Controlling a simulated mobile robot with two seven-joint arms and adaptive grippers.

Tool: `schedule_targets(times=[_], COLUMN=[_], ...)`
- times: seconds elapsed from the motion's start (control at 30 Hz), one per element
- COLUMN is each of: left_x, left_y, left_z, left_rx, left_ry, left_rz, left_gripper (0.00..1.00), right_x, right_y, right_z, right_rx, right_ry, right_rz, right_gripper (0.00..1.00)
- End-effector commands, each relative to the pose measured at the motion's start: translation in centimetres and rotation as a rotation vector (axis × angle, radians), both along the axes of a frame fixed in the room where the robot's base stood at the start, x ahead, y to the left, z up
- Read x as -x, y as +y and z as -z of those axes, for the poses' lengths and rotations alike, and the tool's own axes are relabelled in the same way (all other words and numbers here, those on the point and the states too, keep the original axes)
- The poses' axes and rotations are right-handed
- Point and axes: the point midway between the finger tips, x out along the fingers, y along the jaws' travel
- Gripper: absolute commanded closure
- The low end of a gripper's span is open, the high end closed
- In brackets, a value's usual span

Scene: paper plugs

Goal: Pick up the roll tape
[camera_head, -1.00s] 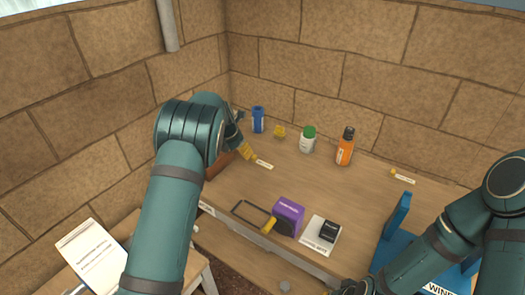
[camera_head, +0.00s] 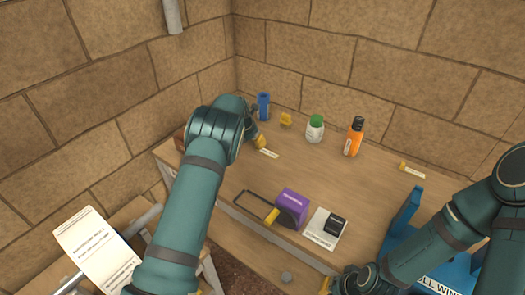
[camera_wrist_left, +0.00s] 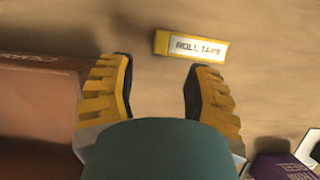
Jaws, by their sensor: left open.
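A label reading "ROLL TAPE" (camera_wrist_left: 190,47), with a yellow edge, lies flat on the table just beyond my left fingertips in the left wrist view. It also shows as a small pale strip in the head view (camera_head: 268,153). I cannot make out a tape roll for certain in either view. My left gripper (camera_wrist_left: 157,85) is open, with no object seen between its yellow fingers. In the head view my left gripper (camera_head: 261,143) is beside the label, partly hidden by my arm. My right gripper (camera_head: 325,285) is at the bottom edge, mostly hidden.
A brown box (camera_wrist_left: 38,115) stands close left of my left fingers. A blue item (camera_head: 263,106), a small yellow item (camera_head: 286,120), a green-capped bottle (camera_head: 314,129) and an orange bottle (camera_head: 354,137) stand behind. A purple box (camera_head: 292,205) is in front. The table's middle is clear.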

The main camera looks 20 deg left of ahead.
Motion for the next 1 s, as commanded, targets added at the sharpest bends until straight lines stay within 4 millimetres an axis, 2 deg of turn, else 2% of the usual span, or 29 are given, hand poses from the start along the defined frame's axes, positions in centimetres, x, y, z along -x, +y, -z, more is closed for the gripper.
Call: schedule_targets(times=[0.13, 0.3, 0.63, 0.8, 1.0], left_x=[-0.8, -1.6, -1.8, -1.8, -1.8], left_y=[-0.3, -0.6, -0.7, -0.6, -0.6], left_z=[2.4, 4.1, 4.3, 4.3, 4.3], left_rx=[-0.003, -0.001, 0.0, 0.0, -0.001], left_ry=[0.003, 0.002, 0.001, 0.001, 0.001], left_rz=[0.003, 0.001, 0.0, 0.0, 0.001], left_gripper=[0.5, 0.5, 0.5, 0.96, 0.99], right_x=[0.0, -0.1, -0.2, -0.2, -0.2], right_y=[0.0, 0.0, 0.0, 0.0, 0.0], right_z=[0.7, 1.1, 1.1, 1.1, 1.1], right_rx=[0.0, 0.0, 0.001, 0.001, 0.001], right_ry=[-0.001, -0.003, -0.004, -0.004, -0.004], right_rz=[-0.001, 0.0, 0.0, 0.0, 0.0], right_gripper=[1.0, 1.0, 1.0, 1.0, 1.0])
